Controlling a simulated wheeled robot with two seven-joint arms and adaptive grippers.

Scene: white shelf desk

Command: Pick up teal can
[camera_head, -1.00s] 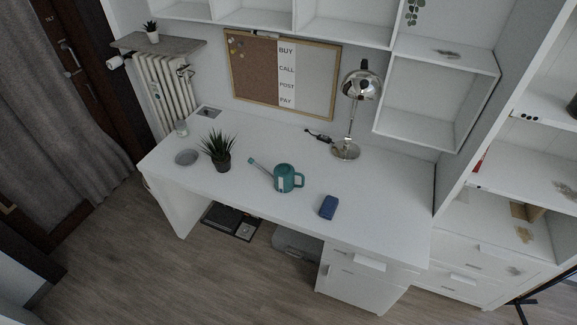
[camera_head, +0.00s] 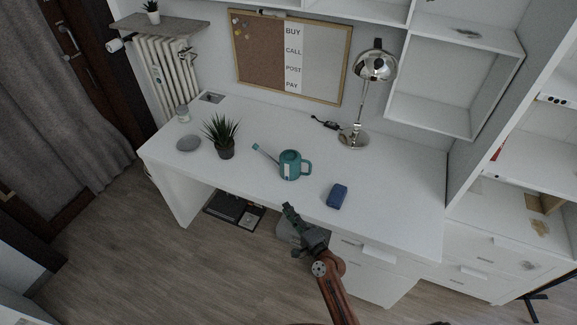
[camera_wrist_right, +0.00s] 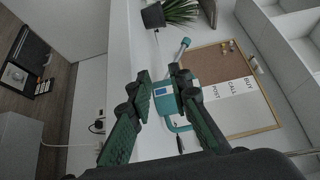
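The teal can (camera_head: 290,165) is a small watering can with a long spout to the left and a loop handle to the right. It stands upright on the white desk (camera_head: 240,180). My right gripper (camera_head: 289,210) is in front of the desk's front edge, below the can in the head view and apart from it. In the right wrist view, the two green-padded fingers (camera_wrist_right: 160,88) are spread with nothing held between them, and the can (camera_wrist_right: 166,100) shows beyond them, partly hidden by the fingers. My left gripper is in neither view.
A potted plant (camera_head: 222,136) stands left of the can, with a grey round dish (camera_head: 188,144) farther left. A blue object (camera_head: 337,196) lies to the right near the front edge. A chrome lamp (camera_head: 354,138) stands at the back right. The desk around the can is clear.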

